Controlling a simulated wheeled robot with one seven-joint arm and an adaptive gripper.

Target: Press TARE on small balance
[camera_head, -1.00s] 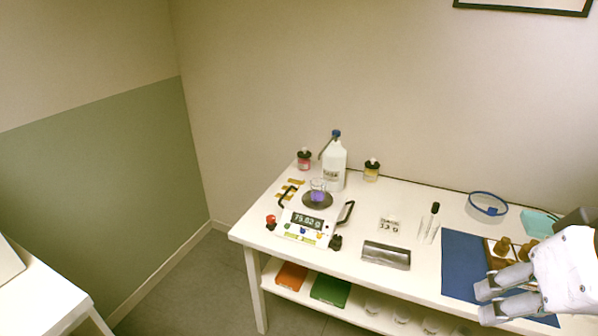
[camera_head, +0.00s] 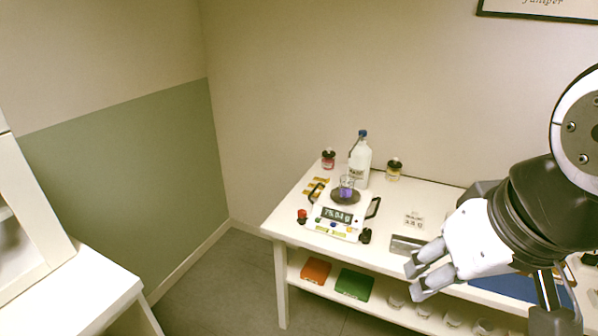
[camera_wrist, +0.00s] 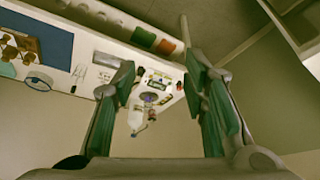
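A white balance (camera_head: 325,228) stands at the left end of the white table, with black side handles, a dark digital display (camera_head: 337,215) and small coloured buttons (camera_head: 336,231) along its front. Their labels are too small to read. A glass beaker with purple liquid (camera_head: 347,187) stands on its round dark pan. A small white item with dark digits (camera_head: 413,220) lies to its right; I cannot tell what it is. My gripper (camera_head: 413,278) is open and empty, right of the balance, near the table's front edge. In the wrist view the balance (camera_wrist: 160,80) shows between its fingers.
A white bottle with blue cap (camera_head: 360,163) stands behind the balance, between a red jar (camera_head: 328,160) and a yellow jar (camera_head: 393,171). A red knob (camera_head: 302,215) and a black knob (camera_head: 365,236) flank the balance. A metal tray (camera_head: 404,246) lies near my gripper.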

